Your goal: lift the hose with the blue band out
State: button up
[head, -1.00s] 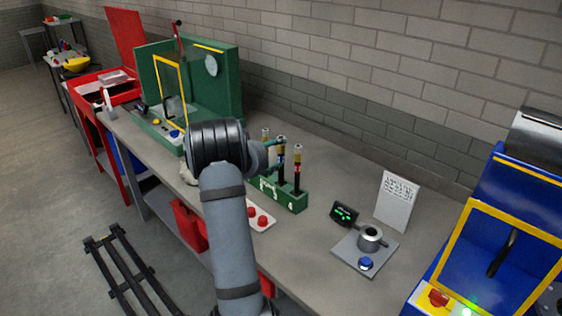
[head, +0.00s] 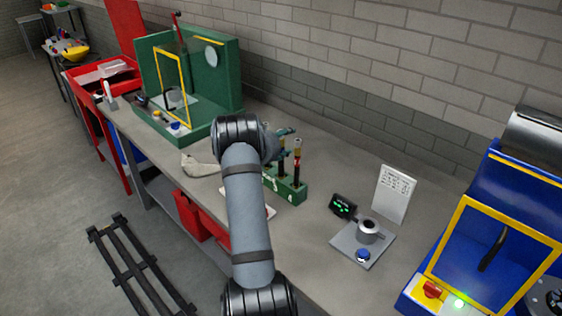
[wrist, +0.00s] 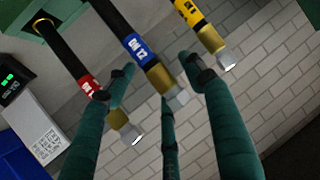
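In the wrist view, the hose with the blue band (wrist: 134,47) is in the middle, with a brass collar and silver end fitting. My gripper (wrist: 160,80) is open, its dark green fingers on both sides of this hose and one finger below its fitting. I see no clear grip contact. The red-banded hose (wrist: 89,86) is on the left, beside the left finger. The yellow-banded hose (wrist: 188,14) is on the right. In the head view, the hoses stand upright in a green rack (head: 293,190); my gripper (head: 284,143) is at their upper parts and partly hides them.
A green machine (head: 222,85) with a yellow frame stands left on the bench. A grey plate with a metal cup (head: 368,231), a small display (head: 343,206) and a white sign (head: 394,193) are right. A blue machine (head: 505,200) stands far right.

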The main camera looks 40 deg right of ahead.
grip_shut()
dwell(0.5)
jog(key=shift+d, duration=0.1)
dwell(0.3)
